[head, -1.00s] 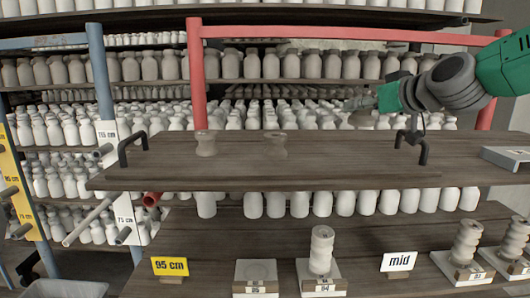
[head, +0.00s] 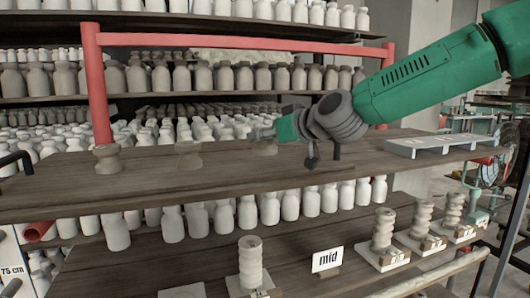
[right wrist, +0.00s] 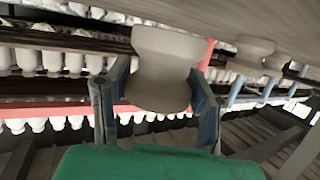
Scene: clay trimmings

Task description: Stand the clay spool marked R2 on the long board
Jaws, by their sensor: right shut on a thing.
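The long board (head: 60,195) is a dark wooden plank across the head view. My right gripper (head: 263,135) is shut on a pale clay spool (head: 265,149), which also shows between the fingers in the right wrist view (right wrist: 160,70). The held spool is upright at the board's top; I cannot tell whether it touches. Two more waisted spools stand on the board to its left, a near-left one (head: 107,158) and a middle one (head: 188,155). No R2 mark is readable on any spool. My left gripper is out of view.
A grey tray (head: 440,143) lies at the board's right end. A dark handle (head: 312,155) stands on the board right of the gripper. Stacked clay columns (head: 383,230) and a "mid" sign (head: 327,259) stand on the lower shelf. A red frame (head: 97,90) rises behind.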

